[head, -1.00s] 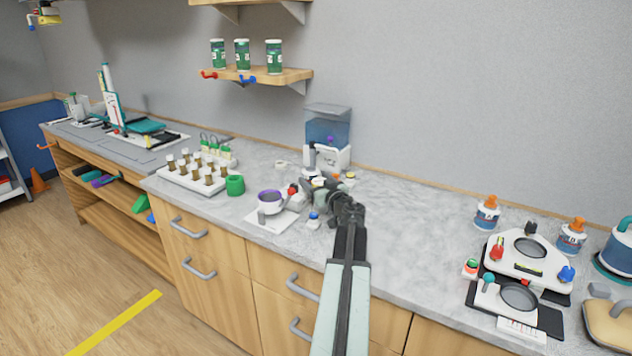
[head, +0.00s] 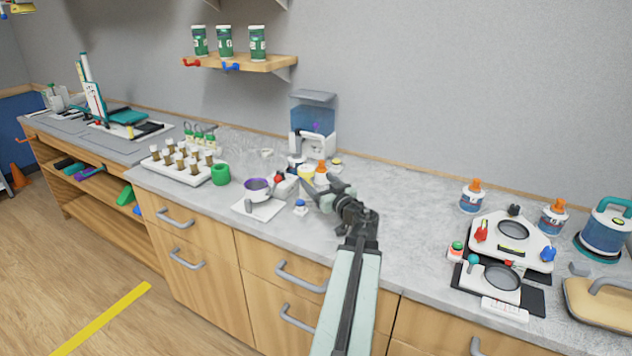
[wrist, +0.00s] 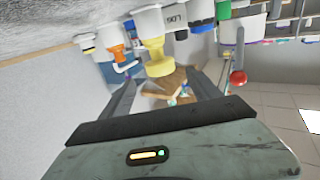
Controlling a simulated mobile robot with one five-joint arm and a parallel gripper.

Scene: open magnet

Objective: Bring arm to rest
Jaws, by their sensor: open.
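My gripper (head: 322,188) is over the middle of the grey counter (head: 410,215), on my bent arm, pointing left and away. In the wrist view its two fingers (wrist: 162,84) stand apart with nothing held between them. A yellow-capped bottle (wrist: 158,60) shows upside down beyond the fingers in that view. I cannot tell the exact gap between the fingers and the bottles behind them.
Near my gripper stand a purple-rimmed cup (head: 257,187), an orange-capped bottle (head: 321,174) and a blue-topped item (head: 300,206). A water tank (head: 313,122) stands behind. A white device (head: 511,240) is at the right. Bare counter lies between it and my arm.

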